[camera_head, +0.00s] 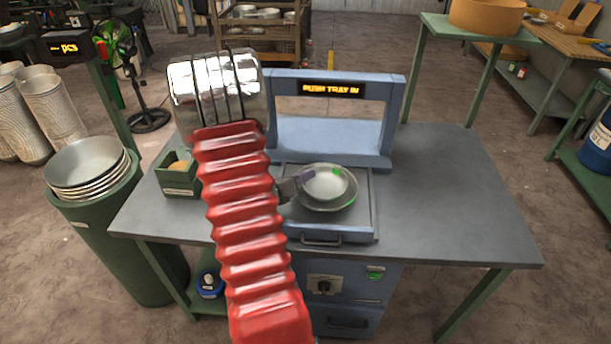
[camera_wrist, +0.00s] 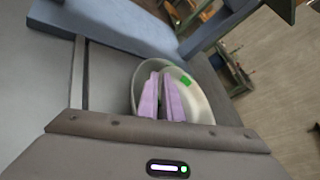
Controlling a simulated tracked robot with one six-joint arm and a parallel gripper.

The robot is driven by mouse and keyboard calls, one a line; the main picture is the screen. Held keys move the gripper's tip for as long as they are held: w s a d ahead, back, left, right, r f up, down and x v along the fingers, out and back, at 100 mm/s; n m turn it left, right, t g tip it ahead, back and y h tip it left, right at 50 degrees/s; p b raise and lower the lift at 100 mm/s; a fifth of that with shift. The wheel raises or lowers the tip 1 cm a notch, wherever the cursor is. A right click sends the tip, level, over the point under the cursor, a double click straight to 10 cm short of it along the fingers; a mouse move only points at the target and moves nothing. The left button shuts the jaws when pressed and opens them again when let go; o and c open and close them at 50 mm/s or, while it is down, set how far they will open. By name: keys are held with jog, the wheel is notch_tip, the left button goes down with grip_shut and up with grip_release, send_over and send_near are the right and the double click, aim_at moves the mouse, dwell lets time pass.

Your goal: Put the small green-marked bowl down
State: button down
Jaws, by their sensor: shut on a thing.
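The small pale bowl (camera_head: 326,186) has a green mark on its rim and looks upright. My gripper (camera_head: 306,178) comes from the left and is shut on its rim. In the wrist view the purple fingertips (camera_wrist: 161,100) pinch the wall of the small bowl (camera_wrist: 196,101), with the green mark beyond them. My red arm hides the tray's left side.
The tray is in front of a blue frame (camera_head: 397,110) whose sign reads "PUSH TRAY IN". A green box (camera_head: 178,182) stands at the table's left. Stacked bowls (camera_head: 85,163) top a green drum further left. The table's right side (camera_head: 450,200) is clear.

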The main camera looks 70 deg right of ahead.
jog(key=shift+f, duration=0.1)
jog(key=c, duration=2.2)
grip_release()
jog(key=shift+r, duration=0.2)
jog(key=v, duration=1.2)
